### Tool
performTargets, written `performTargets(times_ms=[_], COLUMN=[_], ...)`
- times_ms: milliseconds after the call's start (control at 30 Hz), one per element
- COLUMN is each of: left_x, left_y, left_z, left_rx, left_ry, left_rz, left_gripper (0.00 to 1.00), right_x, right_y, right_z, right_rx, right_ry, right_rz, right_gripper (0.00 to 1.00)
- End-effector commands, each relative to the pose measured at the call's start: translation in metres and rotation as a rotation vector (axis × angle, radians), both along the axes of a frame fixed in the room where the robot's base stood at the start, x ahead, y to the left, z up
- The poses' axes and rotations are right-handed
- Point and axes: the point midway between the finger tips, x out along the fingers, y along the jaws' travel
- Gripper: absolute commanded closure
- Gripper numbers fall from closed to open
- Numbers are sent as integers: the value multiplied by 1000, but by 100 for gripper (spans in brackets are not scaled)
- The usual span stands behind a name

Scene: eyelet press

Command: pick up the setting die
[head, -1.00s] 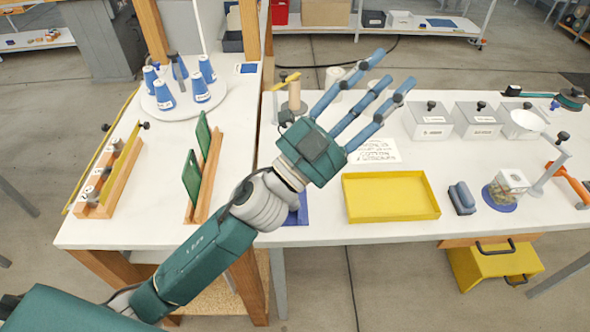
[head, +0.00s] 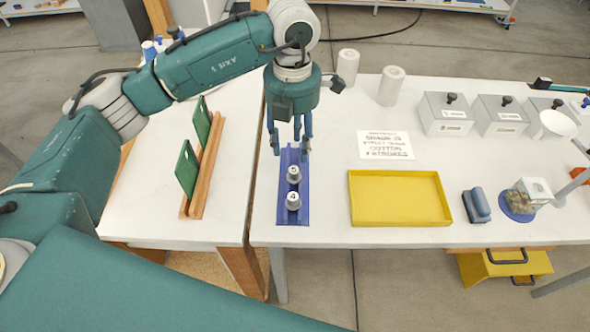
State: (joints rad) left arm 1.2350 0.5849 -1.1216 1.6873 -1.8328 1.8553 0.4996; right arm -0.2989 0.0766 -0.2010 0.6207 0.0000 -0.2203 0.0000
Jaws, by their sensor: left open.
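A blue holder (head: 292,215) lies on the white table below my left gripper. Two small silver dies stand in it: a nearer one (head: 293,201) marked with what looks like a 4, and a farther one (head: 293,175) whose mark is hard to read. No label shows which is the setting die. I cannot tell how high the fingertips are. My right gripper is out of view.
Right of the holder lie a yellow tray (head: 400,220), a printed sheet (head: 385,145) and a blue block (head: 476,205). Two white rolls (head: 390,86) stand behind. Grey boxes (head: 447,115) line the back right. Green plates in a wooden rack (head: 205,180) stand left.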

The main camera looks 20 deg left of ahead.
Motion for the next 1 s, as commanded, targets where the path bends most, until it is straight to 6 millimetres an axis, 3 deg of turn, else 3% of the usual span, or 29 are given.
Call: performTargets(times_ms=[200,433,700,967,1000], left_x=[-1,-1,1,1,1], left_y=[-1,-2,-3,-4,-4], left_z=[-33,-50,-88,-94,-94], left_rx=[-3,-5,-5,-6,-6], left_ry=[4,6,3,2,2], left_rz=[0,-3,-3,-4,-4], left_gripper=[57,57,57,57,61], right_x=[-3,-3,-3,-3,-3], right_y=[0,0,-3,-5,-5], right_z=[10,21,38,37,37], right_rx=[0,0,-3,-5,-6], right_ry=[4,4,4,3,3], right_rz=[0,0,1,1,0], right_gripper=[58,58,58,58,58])
